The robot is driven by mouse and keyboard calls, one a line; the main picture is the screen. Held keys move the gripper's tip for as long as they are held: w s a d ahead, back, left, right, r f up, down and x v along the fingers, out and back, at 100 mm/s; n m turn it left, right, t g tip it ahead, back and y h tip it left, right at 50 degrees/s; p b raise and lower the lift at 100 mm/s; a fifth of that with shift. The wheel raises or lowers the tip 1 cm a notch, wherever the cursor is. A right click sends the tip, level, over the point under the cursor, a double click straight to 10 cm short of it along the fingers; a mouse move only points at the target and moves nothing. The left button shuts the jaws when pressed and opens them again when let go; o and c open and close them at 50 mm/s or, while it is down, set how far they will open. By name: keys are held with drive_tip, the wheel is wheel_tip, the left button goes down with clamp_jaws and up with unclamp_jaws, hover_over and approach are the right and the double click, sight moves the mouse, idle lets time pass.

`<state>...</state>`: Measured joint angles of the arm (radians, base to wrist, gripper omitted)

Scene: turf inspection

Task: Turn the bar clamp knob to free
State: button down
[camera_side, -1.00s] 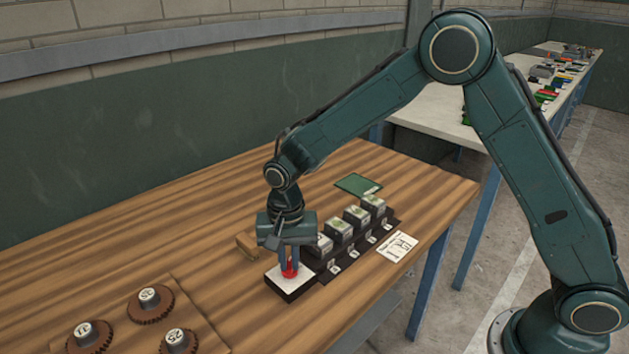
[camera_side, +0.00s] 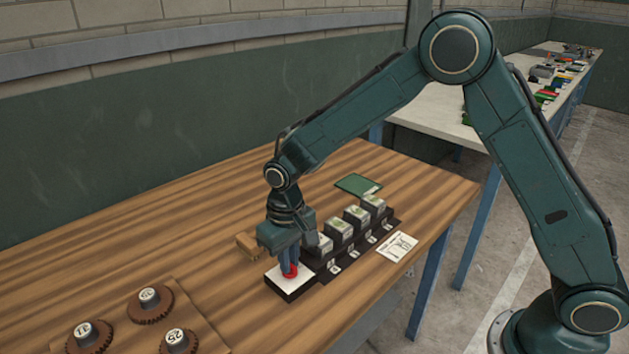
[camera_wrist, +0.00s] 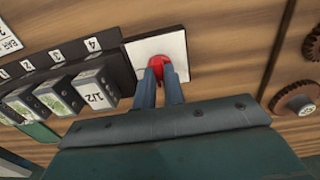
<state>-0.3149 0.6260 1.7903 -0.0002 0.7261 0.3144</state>
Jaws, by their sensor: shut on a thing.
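The red knob (camera_side: 290,270) stands on a white-topped, dark-sided box (camera_side: 291,290) at the near end of a dark rack. My gripper (camera_side: 289,262) points down over the box, and its two fingers are shut on the knob. In the wrist view the red knob (camera_wrist: 167,70) shows between and beyond the fingertips (camera_wrist: 162,75), on the white plate (camera_wrist: 141,48). The fingers hide part of the knob, and I cannot read any marking for its setting.
Several grey blocks (camera_side: 339,231) with labels stand in the rack (camera_side: 352,258) beside the box. A white card (camera_side: 398,246) and a green sheet (camera_side: 358,184) lie nearby. A wooden block (camera_side: 249,246) is behind my gripper. Brown gears (camera_side: 151,304) sit at front left.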

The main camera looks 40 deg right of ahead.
drive_tip(key=shift+r, duration=0.1)
idle(0.3)
drive_tip(key=c, duration=1.5)
unclamp_jaws()
wheel_tip(320, 180, up, 14)
drive_tip(key=shift+f, duration=0.15)
